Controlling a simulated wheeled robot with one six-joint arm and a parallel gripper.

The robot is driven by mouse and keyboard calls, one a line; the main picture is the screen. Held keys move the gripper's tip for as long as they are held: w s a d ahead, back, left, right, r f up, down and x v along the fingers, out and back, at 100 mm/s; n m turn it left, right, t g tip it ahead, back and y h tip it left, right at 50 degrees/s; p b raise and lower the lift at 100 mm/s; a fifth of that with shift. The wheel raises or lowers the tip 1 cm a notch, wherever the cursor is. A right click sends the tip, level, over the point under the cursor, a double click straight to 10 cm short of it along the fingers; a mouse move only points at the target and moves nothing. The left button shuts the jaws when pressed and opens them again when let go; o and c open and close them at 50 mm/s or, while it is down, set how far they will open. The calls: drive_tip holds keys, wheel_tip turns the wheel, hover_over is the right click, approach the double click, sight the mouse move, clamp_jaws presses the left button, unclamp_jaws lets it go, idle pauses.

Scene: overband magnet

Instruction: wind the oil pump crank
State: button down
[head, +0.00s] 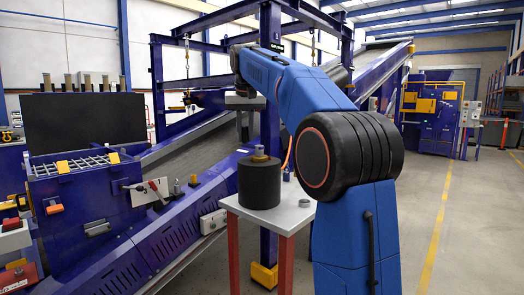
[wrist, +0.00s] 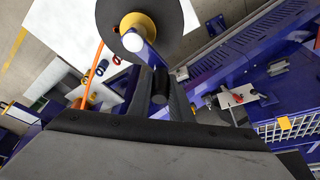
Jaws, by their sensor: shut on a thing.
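The oil pump is a dark drum (head: 259,185) with a brass hub (head: 260,155) on top. In the wrist view the drum (wrist: 185,25) shows from above, with the brass hub (wrist: 138,30) and a pale round end on it. The crank arm (wrist: 147,52) runs from the hub down to a dark grip (wrist: 160,85) between my fingers. My gripper (wrist: 163,100) is shut on this crank grip. In the head view my gripper (head: 245,128) points down just above and left of the hub. The crank itself is hard to make out there.
The drum stands on a small white table (head: 296,216) with red legs. A blue conveyor frame (head: 180,225) runs close on the left. A blue post (head: 270,120) stands behind. The floor at right is clear.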

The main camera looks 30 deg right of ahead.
drive_tip(key=shift+w+d, duration=0.25)
drive_tip(key=shift+d, duration=0.75)
drive_tip(key=shift+d, duration=1)
drive_tip(key=shift+s+d, duration=0.2)
drive_tip(key=shift+d, duration=0.3)
drive_tip(key=shift+s+d, duration=0.2)
drive_tip(key=shift+d, duration=0.25)
